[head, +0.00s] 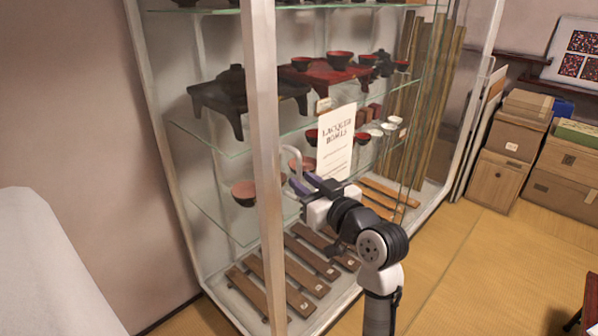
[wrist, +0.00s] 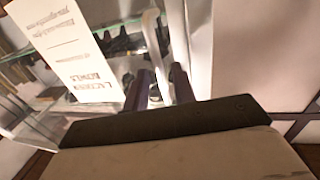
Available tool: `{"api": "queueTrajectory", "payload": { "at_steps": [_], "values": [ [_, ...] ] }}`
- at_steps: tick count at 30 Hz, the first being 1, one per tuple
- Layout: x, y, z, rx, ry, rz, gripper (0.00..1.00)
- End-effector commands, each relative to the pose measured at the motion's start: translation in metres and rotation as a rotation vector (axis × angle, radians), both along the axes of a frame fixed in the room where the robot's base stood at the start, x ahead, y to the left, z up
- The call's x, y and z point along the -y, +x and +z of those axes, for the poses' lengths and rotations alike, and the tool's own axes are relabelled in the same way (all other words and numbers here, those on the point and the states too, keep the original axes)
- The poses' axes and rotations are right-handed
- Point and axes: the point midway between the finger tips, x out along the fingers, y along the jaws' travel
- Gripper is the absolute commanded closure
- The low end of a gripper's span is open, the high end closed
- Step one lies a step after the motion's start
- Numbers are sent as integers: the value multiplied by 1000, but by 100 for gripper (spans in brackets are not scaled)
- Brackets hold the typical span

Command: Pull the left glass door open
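The glass cabinet's left door (head: 300,110) stands behind the pale front post (head: 264,150) and looks shut. A pale curved handle (head: 290,155) stands near the door's left side; it also shows in the wrist view (wrist: 152,40). My gripper (head: 294,186) is at the handle's lower part, and part of the handle is hidden behind it. In the wrist view my gripper's two dark fingers (wrist: 161,77) are apart, with the handle running between them. I see a narrow gap beside the handle, and firm contact is not clear.
A white "Lacquer Bowls" sign (head: 337,142) hangs just right of the handle. Bowls and small tables stand on glass shelves inside. Cardboard boxes (head: 510,145) stand at the right, and a white rounded object (head: 45,265) is at the left. Tatami floor (head: 455,265) is clear at the front right.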

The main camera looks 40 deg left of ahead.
Motion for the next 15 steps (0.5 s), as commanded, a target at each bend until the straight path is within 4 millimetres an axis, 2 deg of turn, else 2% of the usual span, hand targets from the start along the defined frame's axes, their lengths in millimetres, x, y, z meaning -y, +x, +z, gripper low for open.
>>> {"api": "queueTrajectory", "payload": {
  "at_steps": [3,6,15],
  "values": [
    [-16,4,2,-1,0,2,74],
    [-23,6,1,0,1,1,74],
    [-26,7,0,0,1,0,74]
  ]
}}
